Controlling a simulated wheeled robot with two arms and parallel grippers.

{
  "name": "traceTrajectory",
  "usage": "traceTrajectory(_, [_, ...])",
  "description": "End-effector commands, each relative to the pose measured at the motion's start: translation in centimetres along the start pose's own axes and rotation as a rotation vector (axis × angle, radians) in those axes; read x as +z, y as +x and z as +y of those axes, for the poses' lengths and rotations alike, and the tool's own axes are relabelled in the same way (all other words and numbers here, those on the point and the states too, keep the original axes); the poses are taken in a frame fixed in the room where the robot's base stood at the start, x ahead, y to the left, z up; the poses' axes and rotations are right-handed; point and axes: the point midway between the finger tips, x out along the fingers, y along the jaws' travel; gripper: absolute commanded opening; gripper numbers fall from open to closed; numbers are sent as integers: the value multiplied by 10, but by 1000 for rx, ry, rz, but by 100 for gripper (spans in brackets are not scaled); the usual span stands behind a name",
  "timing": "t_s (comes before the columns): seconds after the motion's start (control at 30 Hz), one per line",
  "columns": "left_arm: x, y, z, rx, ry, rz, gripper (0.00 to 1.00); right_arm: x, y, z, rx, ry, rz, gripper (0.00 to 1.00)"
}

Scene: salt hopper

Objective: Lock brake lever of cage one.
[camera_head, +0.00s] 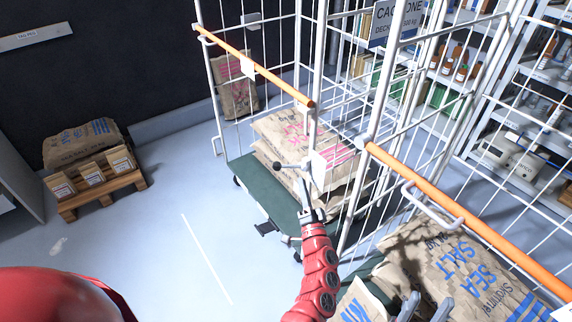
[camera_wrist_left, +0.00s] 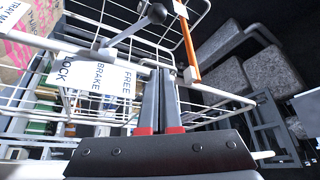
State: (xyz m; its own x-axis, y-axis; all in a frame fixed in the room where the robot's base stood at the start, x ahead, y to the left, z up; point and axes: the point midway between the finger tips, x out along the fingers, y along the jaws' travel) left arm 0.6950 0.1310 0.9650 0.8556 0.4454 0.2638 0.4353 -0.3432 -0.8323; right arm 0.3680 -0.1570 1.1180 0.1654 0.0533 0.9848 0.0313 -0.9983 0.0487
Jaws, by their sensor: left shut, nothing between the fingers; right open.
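Cage one (camera_head: 305,60) is a white wire roll cage on a green deck, with a sign (camera_head: 395,20) reading CAGE ONE. Its brake lever (camera_head: 289,168) is a grey bar with a black ball knob, pointing left in the head view. In the left wrist view, the lever (camera_wrist_left: 128,34) slants up right to its knob, above a white label (camera_wrist_left: 95,75) reading LOCK, BRAKE, FREE. My left gripper (camera_head: 304,187) is shut and empty, close by the lever's pivot; contact cannot be told. My right gripper (camera_head: 426,306) is open at the bottom, over sacks.
Sacks (camera_head: 290,135) lie on cage one's deck. A second cage with an orange bar (camera_head: 460,215) and sea salt sacks (camera_head: 450,260) stands at lower right. A wooden pallet (camera_head: 100,195) with a sack and small bags is at left. The floor between is clear.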

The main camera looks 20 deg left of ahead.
Motion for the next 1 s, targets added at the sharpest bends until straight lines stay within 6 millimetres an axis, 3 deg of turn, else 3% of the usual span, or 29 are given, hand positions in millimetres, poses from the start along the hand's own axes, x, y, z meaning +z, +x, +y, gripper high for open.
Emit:
traceTrajectory(0.27, [0, 7, -1, -2, 1, 1, 0, 0, 2, 0, 0, 0, 0, 50])
traceTrajectory(0.83, [-1, 101, -2, -3, 2, 3, 0, -3, 16, 1, 0, 0, 0, 50])
traceTrajectory(1.0, [22, 91, -1, 0, 3, -1, 0, -4, 22, 1, 0, 0, 0, 50])
